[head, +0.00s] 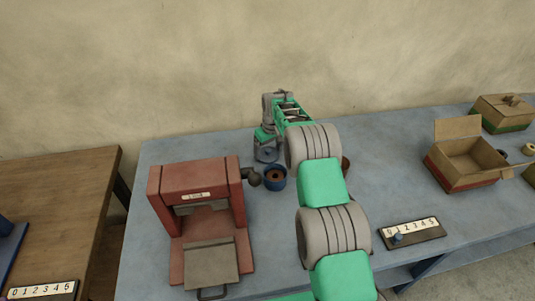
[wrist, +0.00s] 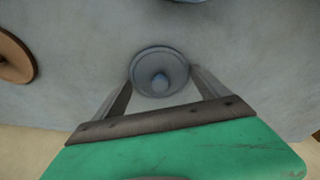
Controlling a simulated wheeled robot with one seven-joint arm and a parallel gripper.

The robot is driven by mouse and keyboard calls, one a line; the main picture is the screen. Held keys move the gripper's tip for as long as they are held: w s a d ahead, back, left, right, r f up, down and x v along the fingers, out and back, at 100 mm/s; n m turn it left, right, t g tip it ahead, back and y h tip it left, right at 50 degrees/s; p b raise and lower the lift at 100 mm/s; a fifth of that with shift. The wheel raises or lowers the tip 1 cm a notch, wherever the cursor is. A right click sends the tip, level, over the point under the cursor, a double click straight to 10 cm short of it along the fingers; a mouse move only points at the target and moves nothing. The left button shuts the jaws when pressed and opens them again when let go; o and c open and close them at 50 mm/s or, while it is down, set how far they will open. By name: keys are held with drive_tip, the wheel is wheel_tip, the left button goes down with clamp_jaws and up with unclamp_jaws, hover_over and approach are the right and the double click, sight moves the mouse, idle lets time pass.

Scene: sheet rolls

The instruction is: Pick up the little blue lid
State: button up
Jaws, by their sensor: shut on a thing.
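I cannot tell whether the lid touches the table. An open blue pot (head: 275,178) with brown inside stands just in front of it.
A red press-like machine (head: 195,205) stands left of the pot. A brown round thing (head: 346,163) is partly hidden behind my arm. A numbered strip (head: 411,234) and an open cardboard box (head: 468,162) are to the right. A wooden table (head: 65,205) stands apart at left.

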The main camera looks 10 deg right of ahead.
sight(267, 150)
drive_tip(key=shift+r, duration=0.1)
drive_tip(key=shift+r+b, duration=0.25)
drive_tip(key=shift+b, duration=0.05)
wheel_tip(267, 150, up, 3)
drive_tip(key=shift+s+f+b, duration=0.1)
drive_tip(key=shift+s+b, duration=0.05)
drive_tip(key=shift+b, duration=0.55)
drive_tip(key=s+r+p, duration=0.2)
drive_tip(key=s+r, duration=1.1)
drive_tip(key=s, duration=0.3)
drive_tip(key=shift+w+f+b, duration=0.4)
drive_tip(key=shift+f+b, duration=0.25)
drive_tip(key=shift+f, duration=1.05)
drive_tip(key=shift+w+f+b, duration=0.35)
drive_tip(key=shift+f+b, duration=0.25)
drive_tip(key=shift+f, duration=1.05)
drive_tip(key=shift+w+f+b, duration=0.4)
drive_tip(key=shift+f+b, duration=0.25)
drive_tip(key=shift+f, duration=1.05)
